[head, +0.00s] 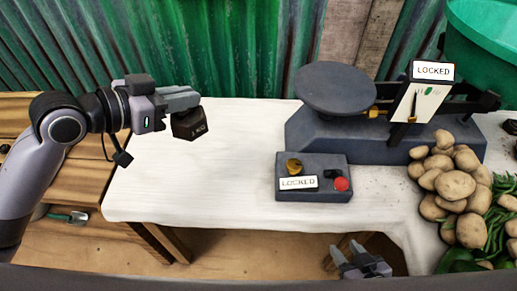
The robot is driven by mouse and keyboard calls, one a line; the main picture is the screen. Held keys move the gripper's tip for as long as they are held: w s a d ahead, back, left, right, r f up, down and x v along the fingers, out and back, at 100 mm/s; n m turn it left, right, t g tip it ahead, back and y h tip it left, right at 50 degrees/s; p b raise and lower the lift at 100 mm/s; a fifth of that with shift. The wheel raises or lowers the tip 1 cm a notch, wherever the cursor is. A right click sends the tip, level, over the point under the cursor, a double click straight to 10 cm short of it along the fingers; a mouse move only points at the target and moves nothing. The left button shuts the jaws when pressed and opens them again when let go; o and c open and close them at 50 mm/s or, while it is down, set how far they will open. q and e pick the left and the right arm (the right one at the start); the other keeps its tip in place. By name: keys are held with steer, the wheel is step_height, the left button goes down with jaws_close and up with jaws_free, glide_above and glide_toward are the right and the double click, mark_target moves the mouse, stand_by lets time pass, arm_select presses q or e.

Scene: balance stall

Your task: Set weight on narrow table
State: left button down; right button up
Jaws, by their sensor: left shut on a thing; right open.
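A small dark weight (190,124) with pale lettering is in the jaws of my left gripper (186,103). The gripper is shut on it and holds it over the left part of the white-covered table (240,185). Whether the weight touches a surface is hard to tell; it looks held up. A brown wooden table (95,190) stands at the left, under and behind my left arm; which table is the narrow one is not marked. My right gripper (352,258) is open and empty at the bottom, below the white table's front edge.
A grey balance scale (340,130) with a round pan (335,88) and a LOCKED sign stands at the back right. A grey control box (313,177) with a red button sits before it. Potatoes (455,185) and green vegetables fill the right. The white table's left middle is clear.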

arm_select(q)
steer(key=shift+d+r, duration=0.1)
steer(key=shift+r, duration=0.2)
step_height(320, 180, down, 20)
steer(key=b, duration=0.3)
steer(key=shift+w, duration=0.1)
steer(key=c, duration=1.6)
jaws_free()
steer(key=shift+f, duration=0.2)
steer(key=o, duration=0.4)
steer(key=shift+o, duration=0.2)
steer(key=shift+r, duration=0.1)
steer(key=b+v, duration=0.1)
steer(key=v, duration=1.1)
